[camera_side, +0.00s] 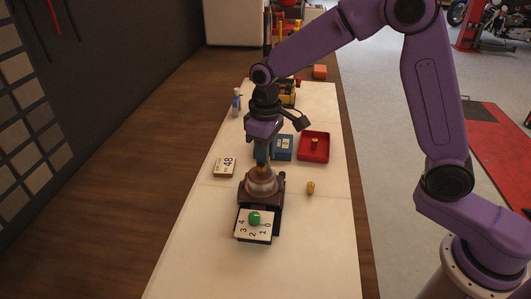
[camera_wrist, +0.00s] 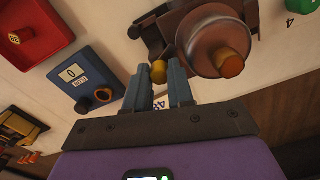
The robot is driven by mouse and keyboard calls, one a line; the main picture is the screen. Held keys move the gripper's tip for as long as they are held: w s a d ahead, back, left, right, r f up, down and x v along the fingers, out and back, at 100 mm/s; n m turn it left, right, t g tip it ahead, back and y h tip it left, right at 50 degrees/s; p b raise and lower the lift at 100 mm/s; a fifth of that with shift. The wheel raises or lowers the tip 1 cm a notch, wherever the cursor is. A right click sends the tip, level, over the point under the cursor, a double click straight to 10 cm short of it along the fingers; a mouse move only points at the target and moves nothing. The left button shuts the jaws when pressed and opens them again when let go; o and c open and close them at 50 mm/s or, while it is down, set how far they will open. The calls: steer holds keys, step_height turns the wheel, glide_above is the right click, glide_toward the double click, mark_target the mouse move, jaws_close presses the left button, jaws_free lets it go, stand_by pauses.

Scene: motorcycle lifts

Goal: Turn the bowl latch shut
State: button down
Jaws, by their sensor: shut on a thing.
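The machine (camera_side: 260,192) is a dark brown stand with a rounded metal bowl (camera_side: 262,184) on it. In the wrist view the bowl (camera_wrist: 213,45) shows large at the upper right, with an amber knob (camera_wrist: 230,63) on it. A small yellow knob (camera_wrist: 159,72), which looks like the bowl latch, sits beside the bowl on the brown bracket. My gripper (camera_wrist: 158,70) has its blue fingertips on either side of this yellow knob and is shut on it. In the side view my gripper (camera_side: 262,152) reaches down behind the bowl, and the latch is hidden there.
A panel with numbers and a green knob (camera_side: 254,218) is at the machine's front. A red tray (camera_side: 325,147), a blue box (camera_side: 284,148), a card marked 48 (camera_side: 224,167) and a small brass piece (camera_side: 310,188) lie around. The table's near end is clear.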

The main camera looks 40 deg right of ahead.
steer(key=m, duration=0.5)
steer(key=shift+m, duration=0.3)
stand_by(0.4)
steer(key=c, duration=1.3)
jaws_free()
steer(key=shift+o, duration=0.2)
step_height(320, 180, up, 17)
steer(key=shift+r, duration=0.2)
